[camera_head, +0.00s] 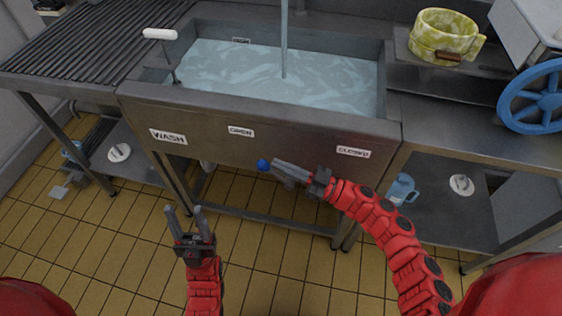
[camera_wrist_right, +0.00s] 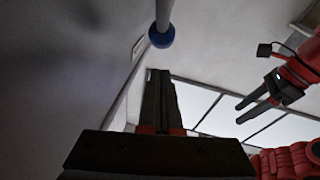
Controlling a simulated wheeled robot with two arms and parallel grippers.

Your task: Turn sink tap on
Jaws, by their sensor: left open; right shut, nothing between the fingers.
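The sink (camera_head: 270,115) is a metal basin holding water, and a pale vertical stream (camera_head: 284,45) comes down into it. A blue ball knob (camera_head: 263,165) shows below the sink's front, nearer the OPEN label (camera_head: 241,131) than the CLOSED label (camera_head: 353,152). In the right wrist view the blue knob (camera_wrist_right: 161,37) ends a grey rod. My right gripper (camera_head: 277,165) is shut and empty, its tips close to the knob's right side; contact is unclear. My left gripper (camera_head: 185,209) is open and empty, lower left of the knob.
A WASH label (camera_head: 168,136) is on the sink front at left. A yellow-green mug (camera_head: 440,36) and a blue wheel (camera_head: 540,98) are at right. A blue jug (camera_head: 402,188) stands on the lower shelf. The tiled floor (camera_head: 255,225) before the sink is clear.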

